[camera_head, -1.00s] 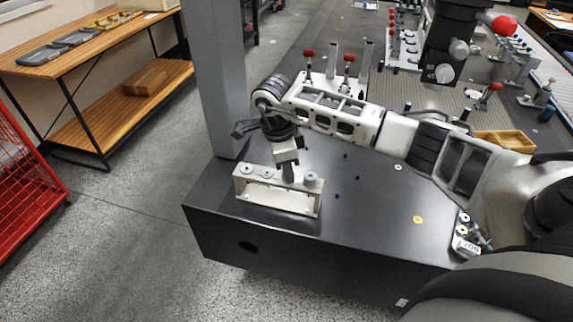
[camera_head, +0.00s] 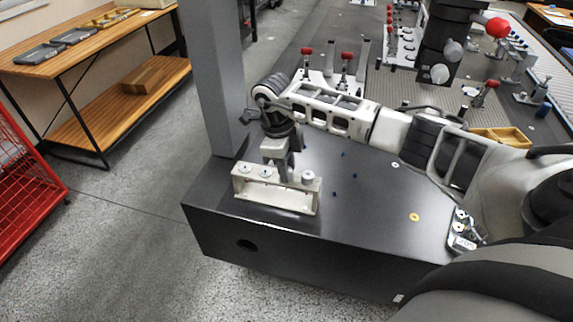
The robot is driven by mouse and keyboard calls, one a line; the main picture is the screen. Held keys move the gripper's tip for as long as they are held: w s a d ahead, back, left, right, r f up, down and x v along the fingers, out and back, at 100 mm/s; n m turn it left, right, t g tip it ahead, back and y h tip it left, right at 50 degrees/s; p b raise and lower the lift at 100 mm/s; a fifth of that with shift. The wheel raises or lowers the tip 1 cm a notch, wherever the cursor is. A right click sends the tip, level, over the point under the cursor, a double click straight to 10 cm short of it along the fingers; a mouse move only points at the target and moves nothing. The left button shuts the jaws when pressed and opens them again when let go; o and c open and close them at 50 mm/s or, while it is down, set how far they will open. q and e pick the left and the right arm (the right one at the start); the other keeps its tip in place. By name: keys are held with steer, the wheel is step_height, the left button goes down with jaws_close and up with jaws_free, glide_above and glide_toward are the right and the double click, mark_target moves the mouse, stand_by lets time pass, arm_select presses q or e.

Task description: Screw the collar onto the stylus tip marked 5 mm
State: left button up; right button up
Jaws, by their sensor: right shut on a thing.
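A pale stand (camera_head: 278,203) with several small round pieces along its top sits near the left end of the dark table. The round pieces (camera_head: 265,173) look light with dark centres; no size marking can be read. My right gripper (camera_head: 284,174) points down at the stand's top, between the middle-left piece and the right piece (camera_head: 308,177). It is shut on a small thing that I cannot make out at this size. I cannot tell the collar or the 5 mm tip apart from the other pieces. My left gripper is not in view.
A grey column (camera_head: 213,90) rises just behind the stand. Small blue pieces (camera_head: 354,176) and a yellow ring (camera_head: 414,217) lie on the dark table (camera_head: 350,235). Red-knobbed clamps (camera_head: 346,58) and a dark hanging probe head (camera_head: 445,40) are further back. The table's front edge is close to the stand.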

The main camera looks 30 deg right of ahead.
steer(key=m, duration=0.2)
steer(key=shift+s+a+f+m+p, duration=0.2)
steer(key=shift+s+m+p, duration=0.1)
steer(key=shift+p, duration=0.1)
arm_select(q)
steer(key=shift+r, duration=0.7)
arm_select(e)
steer(key=shift+f+m+y, duration=0.1)
steer(key=shift+m+y, duration=0.3)
steer(key=shift+m, duration=0.7)
steer(key=o, duration=1)
steer(key=shift+w, duration=0.1)
steer(key=shift+w+r, duration=0.1)
steer(key=shift+r, duration=0.1)
steer(key=shift+w+r, duration=0.2)
steer(key=shift+r, duration=0.55)
arm_select(q)
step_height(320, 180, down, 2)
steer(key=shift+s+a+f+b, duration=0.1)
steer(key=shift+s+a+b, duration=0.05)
steer(key=shift+b, duration=0.3)
arm_select(e)
step_height(320, 180, up, 14)
steer(key=w, duration=0.1)
steer(key=shift+w+a, duration=0.35)
steer(key=shift+w, duration=0.05)
